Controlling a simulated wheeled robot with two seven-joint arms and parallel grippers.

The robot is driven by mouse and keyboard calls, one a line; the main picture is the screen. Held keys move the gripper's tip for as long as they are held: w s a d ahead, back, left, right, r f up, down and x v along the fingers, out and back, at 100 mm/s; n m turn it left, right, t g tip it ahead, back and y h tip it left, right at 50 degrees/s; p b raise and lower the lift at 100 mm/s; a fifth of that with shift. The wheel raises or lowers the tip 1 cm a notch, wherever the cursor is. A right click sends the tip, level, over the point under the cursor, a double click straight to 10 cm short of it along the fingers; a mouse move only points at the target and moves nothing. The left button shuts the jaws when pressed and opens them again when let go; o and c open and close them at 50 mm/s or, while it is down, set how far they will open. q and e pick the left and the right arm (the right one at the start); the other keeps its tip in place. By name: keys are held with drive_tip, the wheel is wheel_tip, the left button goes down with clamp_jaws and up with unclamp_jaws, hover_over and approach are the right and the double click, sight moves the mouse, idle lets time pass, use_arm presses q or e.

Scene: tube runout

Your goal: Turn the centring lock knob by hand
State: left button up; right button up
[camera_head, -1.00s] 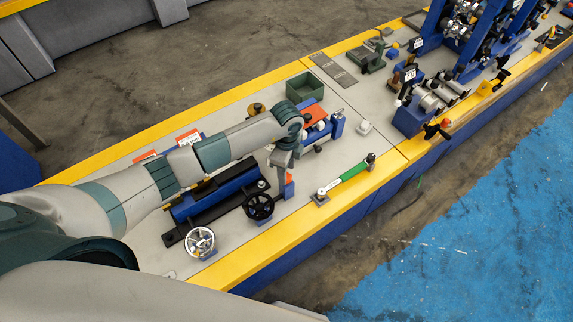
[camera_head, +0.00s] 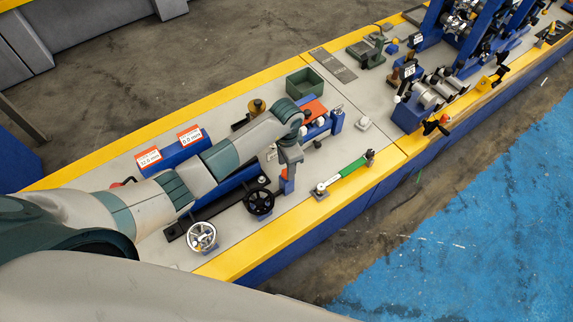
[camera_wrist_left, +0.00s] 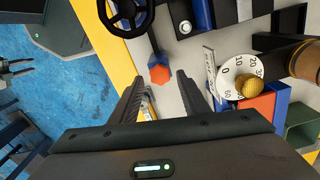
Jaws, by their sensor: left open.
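An orange-red six-sided knob (camera_wrist_left: 159,74) stands on a blue post in the left wrist view; I take it for the centring lock knob. My left gripper (camera_wrist_left: 157,84) is open, its two dark fingers apart with the knob showing between their tips. I cannot tell whether either finger touches it. In the head view my left gripper (camera_head: 290,157) points down over the bench beside the black handwheel (camera_head: 259,201), above a small blue and orange post (camera_head: 287,184). A dark two-pronged shape at the left wrist view's left edge may be my right gripper (camera_wrist_left: 18,68).
A silver handwheel (camera_head: 202,236) stands left of the black one. A green-handled tool (camera_head: 345,173) lies to the right. A brass knob on a numbered dial (camera_wrist_left: 247,85) is close to the right finger. Two readouts (camera_head: 168,152) and a green bin (camera_head: 304,83) stand behind.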

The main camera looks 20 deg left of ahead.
use_arm(q)
drive_tip(key=shift+f, duration=0.1)
drive_tip(key=shift+f+b, duration=0.6)
drive_tip(key=shift+f, duration=0.3)
drive_tip(key=shift+c, duration=0.4)
drive_tip(key=c, duration=0.7)
drive_tip(key=shift+c, duration=0.2)
drive_tip(key=m, duration=0.3)
drive_tip(key=o, duration=0.9)
drive_tip(key=shift+m, duration=0.3)
